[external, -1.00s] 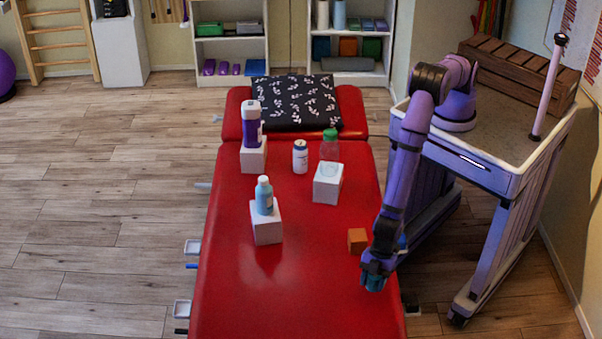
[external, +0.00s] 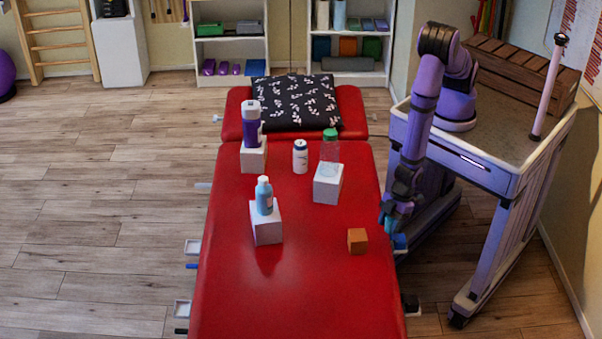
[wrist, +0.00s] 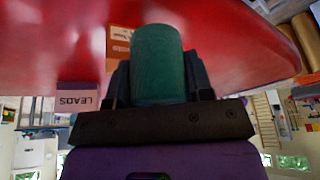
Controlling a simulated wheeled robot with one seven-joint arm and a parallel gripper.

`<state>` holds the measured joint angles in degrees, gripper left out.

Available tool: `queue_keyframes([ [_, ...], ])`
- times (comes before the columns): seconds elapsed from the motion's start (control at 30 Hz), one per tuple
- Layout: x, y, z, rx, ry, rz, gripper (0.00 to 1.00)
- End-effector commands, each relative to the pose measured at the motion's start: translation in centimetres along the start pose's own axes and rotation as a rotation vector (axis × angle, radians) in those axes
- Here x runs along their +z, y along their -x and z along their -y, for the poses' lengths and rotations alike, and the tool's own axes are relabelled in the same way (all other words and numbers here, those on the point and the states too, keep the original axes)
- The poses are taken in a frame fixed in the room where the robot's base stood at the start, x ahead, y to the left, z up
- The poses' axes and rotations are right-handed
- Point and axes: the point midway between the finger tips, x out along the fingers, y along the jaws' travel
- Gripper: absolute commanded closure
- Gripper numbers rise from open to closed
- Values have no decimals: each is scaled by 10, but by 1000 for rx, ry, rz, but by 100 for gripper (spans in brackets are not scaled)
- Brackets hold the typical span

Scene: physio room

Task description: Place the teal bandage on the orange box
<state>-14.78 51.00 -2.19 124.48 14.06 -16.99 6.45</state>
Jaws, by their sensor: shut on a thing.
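The teal bandage (wrist: 158,62) is a green-teal roll, held upright in the picture between the fingers of my gripper (wrist: 160,90) in the wrist view. In the external view my gripper (external: 392,218) is at the right edge of the red table, behind and to the right of the orange box (external: 357,240). The bandage is small and partly hidden there. The orange box sits on the red table near its right edge, with nothing on top. Part of it shows behind the bandage in the wrist view (wrist: 118,42), apart from my gripper as far as I can tell.
The red table (external: 300,290) has bare room in front of the box. A blue bottle (external: 264,196), a purple bottle (external: 252,130) and a green-capped bottle (external: 330,150) stand on white blocks.

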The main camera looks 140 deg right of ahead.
Motion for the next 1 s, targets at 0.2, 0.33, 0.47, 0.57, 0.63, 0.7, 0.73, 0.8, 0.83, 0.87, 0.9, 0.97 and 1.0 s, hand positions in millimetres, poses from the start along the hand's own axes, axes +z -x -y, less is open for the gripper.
queue_keyframes([
  [0.2,40,43,-54,103,-208,-10,76],
  [0.33,53,57,-70,139,-272,-17,76],
  [0.47,53,59,-76,155,-297,-20,76],
  [0.57,39,52,-76,156,-300,-22,76],
  [0.63,25,45,-74,156,-300,-22,76],
  [0.7,10,37,-73,155,-299,-22,76],
  [0.73,4,34,-73,155,-298,-21,76],
  [0.8,-10,27,-72,155,-298,-22,76],
  [0.83,-16,24,-72,155,-298,-22,76],
  [0.87,-23,20,-71,155,-299,-22,76],
  [0.9,-31,16,-71,156,-298,-22,76],
  [0.97,-43,10,-70,154,-296,-21,76],
  [1.0,-50,6,-69,155,-296,-21,76],
])
